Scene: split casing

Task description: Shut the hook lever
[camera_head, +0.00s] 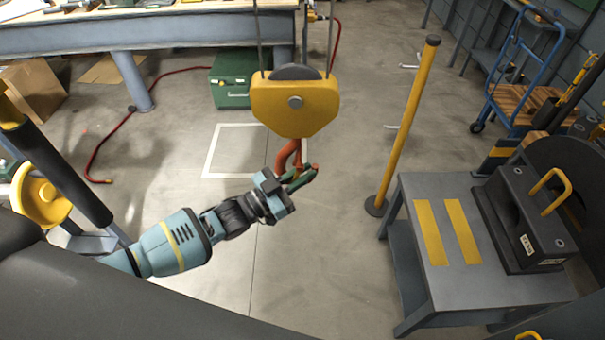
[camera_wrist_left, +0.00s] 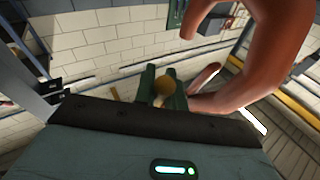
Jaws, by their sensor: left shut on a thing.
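A yellow crane block (camera_head: 295,105) hangs on cables at the top middle of the head view. Its orange-red hook (camera_head: 288,155) hangs below it and fills the right of the left wrist view (camera_wrist_left: 270,60). My left gripper (camera_head: 299,180) is at the hook's lower end. In the left wrist view its green fingers (camera_wrist_left: 163,88) are shut on a small brass-coloured knob (camera_wrist_left: 163,86), which I take for the end of the hook lever. The rest of the lever is hard to make out, and I cannot tell its angle. My right gripper is not in view.
A grey table (camera_head: 497,290) at the right carries a dark casing part (camera_head: 530,225) with a yellow handle. A yellow post (camera_head: 408,125) stands between hook and table. A green box (camera_head: 232,78) is behind. The floor below the hook is clear.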

